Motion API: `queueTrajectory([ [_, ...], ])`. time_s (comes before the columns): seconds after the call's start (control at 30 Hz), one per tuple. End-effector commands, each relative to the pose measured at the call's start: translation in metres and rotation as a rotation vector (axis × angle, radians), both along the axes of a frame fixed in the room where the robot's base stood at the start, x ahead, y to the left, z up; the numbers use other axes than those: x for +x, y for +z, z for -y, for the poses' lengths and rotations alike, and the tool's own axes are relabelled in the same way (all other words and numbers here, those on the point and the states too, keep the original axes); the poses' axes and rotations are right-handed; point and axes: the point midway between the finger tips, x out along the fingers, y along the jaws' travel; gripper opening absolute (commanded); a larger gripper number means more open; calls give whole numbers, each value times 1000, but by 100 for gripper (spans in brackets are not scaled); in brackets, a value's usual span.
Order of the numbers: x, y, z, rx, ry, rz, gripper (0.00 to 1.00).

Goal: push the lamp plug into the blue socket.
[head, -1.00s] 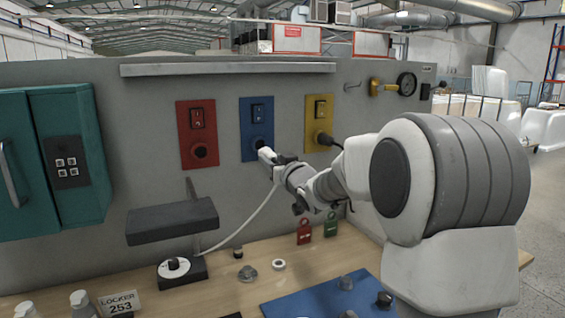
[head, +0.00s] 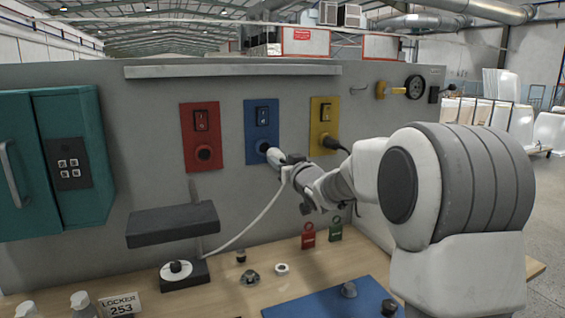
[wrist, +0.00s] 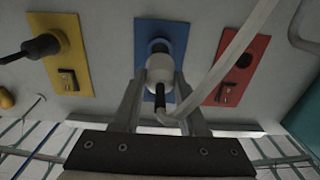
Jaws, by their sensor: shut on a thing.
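The blue socket (head: 263,147) is the dark round outlet on the blue plate (head: 262,118), with a rocker switch above it; it also shows in the wrist view (wrist: 159,45). My gripper (wrist: 159,76) is shut on the white lamp plug (wrist: 160,69), one finger on each side. The plug's nose is right at the blue socket and roughly in line with it. I cannot tell how deep it sits, because its front end hides the contact. In the head view my gripper (head: 283,160) partly covers the plug. A pale cord (head: 250,225) runs from the plug down to the bench.
A red socket plate (head: 201,137) is to the left, and a yellow one (head: 324,126) with a black plug (head: 331,142) in it is to the right. A teal cabinet (head: 75,125) is at far left.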

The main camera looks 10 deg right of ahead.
Motion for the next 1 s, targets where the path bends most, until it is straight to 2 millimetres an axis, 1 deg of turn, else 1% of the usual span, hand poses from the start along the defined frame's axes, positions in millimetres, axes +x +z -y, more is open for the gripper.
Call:
queueTrajectory([
  [0.2,22,1,-5,2,1,1,0],
  [0.43,38,0,-8,1,0,0,0],
  [0.63,43,0,-9,0,0,1,0],
  [1.0,44,0,-9,1,0,0,0],
])
